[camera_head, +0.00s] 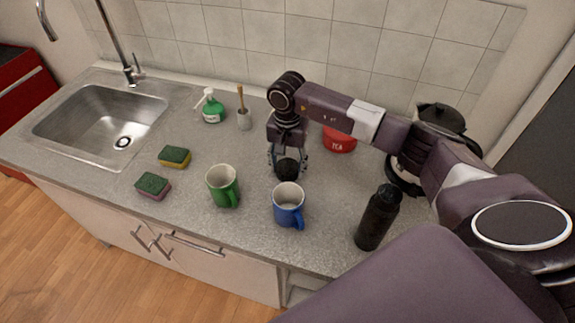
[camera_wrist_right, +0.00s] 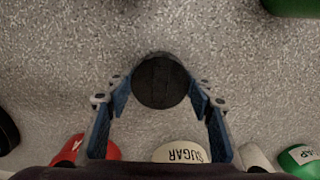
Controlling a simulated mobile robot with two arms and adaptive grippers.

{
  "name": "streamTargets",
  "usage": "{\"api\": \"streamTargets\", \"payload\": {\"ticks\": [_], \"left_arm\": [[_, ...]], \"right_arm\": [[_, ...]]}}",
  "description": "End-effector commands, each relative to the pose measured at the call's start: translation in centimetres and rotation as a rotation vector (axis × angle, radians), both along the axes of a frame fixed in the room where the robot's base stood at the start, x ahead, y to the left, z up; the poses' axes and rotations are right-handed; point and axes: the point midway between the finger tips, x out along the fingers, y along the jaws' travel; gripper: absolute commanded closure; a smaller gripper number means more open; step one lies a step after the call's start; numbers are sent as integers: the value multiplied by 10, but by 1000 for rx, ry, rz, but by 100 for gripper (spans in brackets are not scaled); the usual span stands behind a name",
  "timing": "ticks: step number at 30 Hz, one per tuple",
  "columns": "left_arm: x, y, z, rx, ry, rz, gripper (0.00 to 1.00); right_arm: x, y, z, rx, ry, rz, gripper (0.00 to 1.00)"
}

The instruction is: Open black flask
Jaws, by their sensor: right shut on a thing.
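The black flask (camera_head: 376,220) stands upright on the counter near its front edge, right of the blue mug. Its top is narrower than its body; I cannot tell for sure whether it is uncapped. My right gripper (camera_head: 287,165) points down over the middle of the counter, behind the blue mug and apart from the flask. It is shut on a round black lid-like piece (camera_head: 286,169). In the right wrist view this black piece (camera_wrist_right: 160,81) sits between the blue finger pads of the right gripper (camera_wrist_right: 160,90). My left gripper is not in view.
A blue mug (camera_head: 288,206) and a green mug (camera_head: 222,187) stand in front of the gripper. A red tea tin (camera_head: 339,140) and a kettle (camera_head: 441,120) stand behind. A white sugar tin (camera_wrist_right: 181,154) is close by. Sponges, a soap bottle (camera_head: 212,107) and a sink lie left.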

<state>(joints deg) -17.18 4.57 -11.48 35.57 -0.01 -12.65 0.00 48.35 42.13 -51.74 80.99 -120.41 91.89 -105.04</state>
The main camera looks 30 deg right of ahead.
Motion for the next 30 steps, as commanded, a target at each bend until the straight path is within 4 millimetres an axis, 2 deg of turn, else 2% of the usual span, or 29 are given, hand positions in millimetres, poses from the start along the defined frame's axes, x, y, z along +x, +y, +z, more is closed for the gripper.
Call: {"api": "streamTargets", "payload": {"ticks": [5,6,10,21,22,26,30], "left_arm": [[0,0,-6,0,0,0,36],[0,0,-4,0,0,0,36],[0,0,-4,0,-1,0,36],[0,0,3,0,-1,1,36],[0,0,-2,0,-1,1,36],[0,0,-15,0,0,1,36],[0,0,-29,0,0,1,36]], "right_arm": [[0,0,-4,0,0,0,81],[0,0,-3,0,0,0,47],[0,0,-2,0,0,-1,34],[0,0,3,1,1,-1,34],[1,0,4,0,-1,0,34],[2,-1,24,-1,-6,0,34],[2,-1,56,-2,-7,-1,34]]}}
